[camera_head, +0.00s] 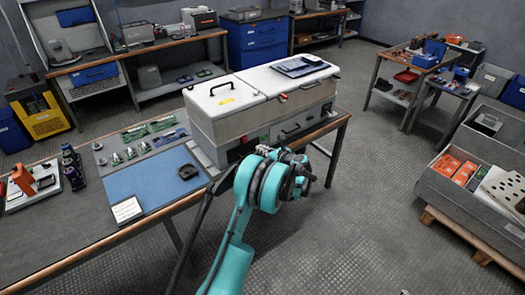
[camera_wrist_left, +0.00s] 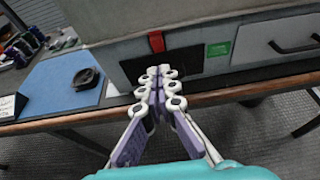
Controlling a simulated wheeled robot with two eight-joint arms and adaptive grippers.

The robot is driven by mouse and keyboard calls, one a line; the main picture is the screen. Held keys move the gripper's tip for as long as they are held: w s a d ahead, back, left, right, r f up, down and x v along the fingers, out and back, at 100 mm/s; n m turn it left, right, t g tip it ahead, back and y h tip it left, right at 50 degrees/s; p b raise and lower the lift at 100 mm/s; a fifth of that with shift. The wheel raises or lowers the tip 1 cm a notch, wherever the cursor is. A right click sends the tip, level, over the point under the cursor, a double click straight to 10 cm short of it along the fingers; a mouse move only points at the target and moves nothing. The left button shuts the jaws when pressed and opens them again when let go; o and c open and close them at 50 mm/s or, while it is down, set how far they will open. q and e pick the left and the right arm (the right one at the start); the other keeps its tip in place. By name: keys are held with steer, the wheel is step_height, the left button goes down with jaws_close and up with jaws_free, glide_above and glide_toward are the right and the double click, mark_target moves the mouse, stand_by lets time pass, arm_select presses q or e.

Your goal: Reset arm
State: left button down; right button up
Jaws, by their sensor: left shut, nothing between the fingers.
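My left arm, teal, comes up from the bottom of the head view, and its gripper (camera_head: 298,163) is in front of the lower front of the white and grey cabinet (camera_head: 232,124). In the left wrist view the gripper (camera_wrist_left: 160,75) is shut and empty, its white and purple fingers together. The fingertips overlap the cabinet's dark front panel (camera_wrist_left: 188,65) in the picture; I cannot tell whether they touch it. A red tab (camera_wrist_left: 156,42) and a green label (camera_wrist_left: 218,49) show on that front. My right gripper is not in view.
The workbench (camera_head: 80,232) holds a blue mat (camera_head: 150,180) with a dark ring-shaped part (camera_head: 188,172), a white card (camera_head: 126,210) and several small parts. An open grey crate (camera_head: 455,200) stands on a pallet at right. The floor between (camera_head: 355,200) is clear.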

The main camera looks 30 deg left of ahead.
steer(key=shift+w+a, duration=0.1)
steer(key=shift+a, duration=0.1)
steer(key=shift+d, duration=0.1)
